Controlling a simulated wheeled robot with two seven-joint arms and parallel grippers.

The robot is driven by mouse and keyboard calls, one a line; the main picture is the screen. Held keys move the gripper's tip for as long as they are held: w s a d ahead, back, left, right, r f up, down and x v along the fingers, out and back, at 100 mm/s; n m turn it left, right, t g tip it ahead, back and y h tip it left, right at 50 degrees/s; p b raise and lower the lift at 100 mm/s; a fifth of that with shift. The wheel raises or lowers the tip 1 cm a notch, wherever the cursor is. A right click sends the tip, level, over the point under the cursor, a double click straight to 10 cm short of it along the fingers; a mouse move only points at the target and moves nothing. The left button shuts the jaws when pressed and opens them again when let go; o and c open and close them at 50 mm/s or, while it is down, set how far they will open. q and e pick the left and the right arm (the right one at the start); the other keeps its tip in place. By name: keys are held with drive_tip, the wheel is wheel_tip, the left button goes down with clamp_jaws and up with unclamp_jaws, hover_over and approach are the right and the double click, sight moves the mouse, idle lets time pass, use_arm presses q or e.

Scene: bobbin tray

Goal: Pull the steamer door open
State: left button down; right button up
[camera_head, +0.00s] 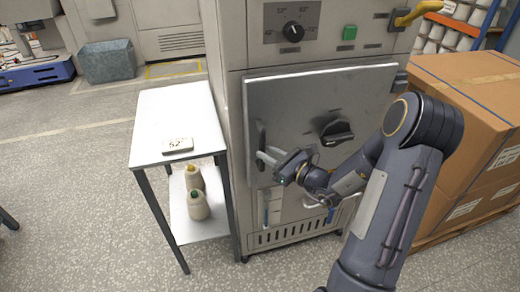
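The steamer is a grey cabinet with a metal door (300,100) on its front. The door looks closed, or nearly so. A dark upright handle (261,134) sits near the door's left edge, and a dark round knob (336,131) sits right of its middle. My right gripper (266,156) reaches in from the right, with its light fingertips at the lower part of the handle. The fingers overlap the handle in this view, so I cannot tell whether they are closed on it. My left gripper is not in view.
A white-topped side table (165,110) stands left of the steamer, bearing a small label marked 52. Two yarn cones (198,205) stand on its lower shelf. Cardboard boxes (465,95) on a pallet stand close on the right. The floor in front of the side table is clear.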

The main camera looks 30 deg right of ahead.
drive_tip(key=shift+x, duration=1.35)
clamp_jaws()
